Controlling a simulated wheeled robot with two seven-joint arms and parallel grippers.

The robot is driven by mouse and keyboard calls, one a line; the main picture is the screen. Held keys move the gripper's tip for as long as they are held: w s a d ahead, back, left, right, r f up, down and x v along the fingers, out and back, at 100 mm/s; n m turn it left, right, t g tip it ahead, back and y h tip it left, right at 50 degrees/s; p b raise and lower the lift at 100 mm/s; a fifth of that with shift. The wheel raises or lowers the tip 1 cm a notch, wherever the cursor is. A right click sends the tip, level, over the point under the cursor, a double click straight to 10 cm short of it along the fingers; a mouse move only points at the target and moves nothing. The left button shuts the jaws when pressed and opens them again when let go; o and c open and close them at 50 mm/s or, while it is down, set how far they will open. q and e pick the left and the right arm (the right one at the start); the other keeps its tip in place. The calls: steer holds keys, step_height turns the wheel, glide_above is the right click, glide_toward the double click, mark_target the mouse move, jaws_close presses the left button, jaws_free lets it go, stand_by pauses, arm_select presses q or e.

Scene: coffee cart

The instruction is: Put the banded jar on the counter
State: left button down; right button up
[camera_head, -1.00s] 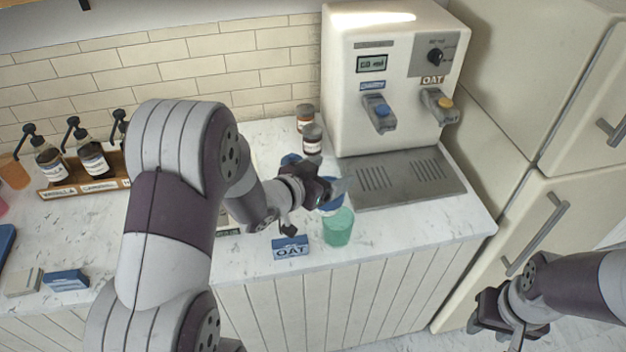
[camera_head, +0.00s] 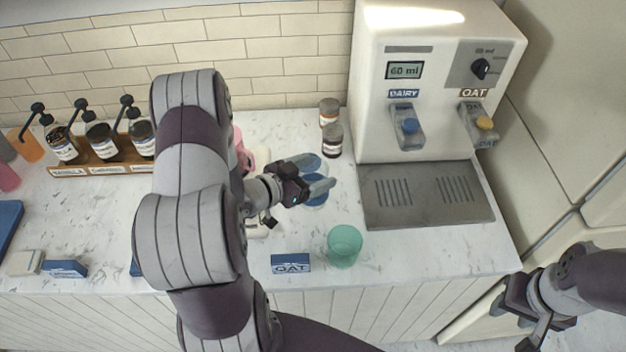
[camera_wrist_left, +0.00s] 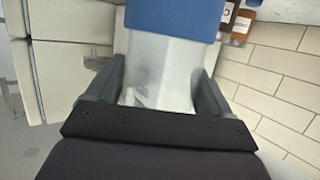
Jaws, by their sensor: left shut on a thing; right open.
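The banded jar (camera_head: 314,200) is pale and clear with a wide blue band. My left gripper (camera_head: 318,188) is shut on it above the counter (camera_head: 410,250), left of the milk machine. In the left wrist view the jar (camera_wrist_left: 160,75) stands between the two fingers, its blue band beyond them. The fingers hide part of the jar in the head view. I cannot tell whether its base touches the counter. My right gripper (camera_head: 528,312) is open and empty at the lower right, off the counter's edge.
A green cup (camera_head: 344,246) and a blue OAT block (camera_head: 290,263) stand in front. Two small bottles (camera_head: 331,140) are behind. The milk machine (camera_head: 430,100) with its drip tray (camera_head: 425,195) is to the right.

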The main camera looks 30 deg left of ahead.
arm_select(q)
steer(key=f, duration=0.3)
steer(key=shift+s+f, duration=0.2)
steer(key=shift+s, duration=0.2)
steer(key=shift+w+f, duration=0.15)
steer(key=shift+w, duration=0.05)
jaws_free()
steer(key=shift+s, duration=0.15)
steer(key=b+v, duration=0.1)
steer(key=v, duration=1.1)
steer(key=shift+d, duration=0.1)
